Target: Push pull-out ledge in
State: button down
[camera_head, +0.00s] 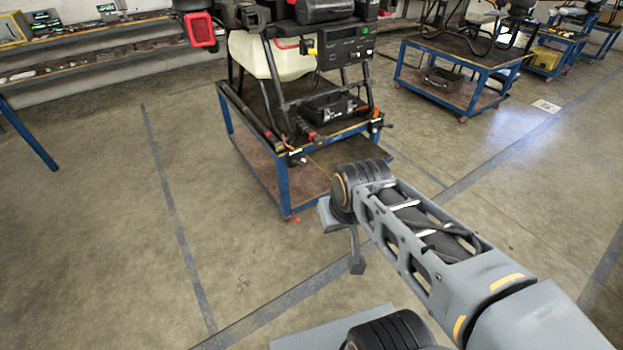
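The pull-out ledge (346,149) is a flat dark brown board. It sticks out from the near side of a blue-framed cart (284,187), just below the front edge of the cart's top. My arm hides the ledge's near right part. My gripper (343,238) hangs below the end of my arm, in front of the cart and lower in the picture than the ledge. It is seen from behind and partly covered by my wrist. I cannot tell whether its fingers are apart or whether it touches anything.
A spray drone with a white tank (272,57) and black legs stands on the cart. The floor to the left is clear. Another blue cart (450,57) stands at the back right. Shelves (95,65) line the back left wall, and a blue table leg (28,135) shows at left.

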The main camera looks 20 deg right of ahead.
aim_at(357, 147)
jog(key=u, duration=0.05)
jog(key=i, duration=1.2)
jog(key=z, duration=0.45)
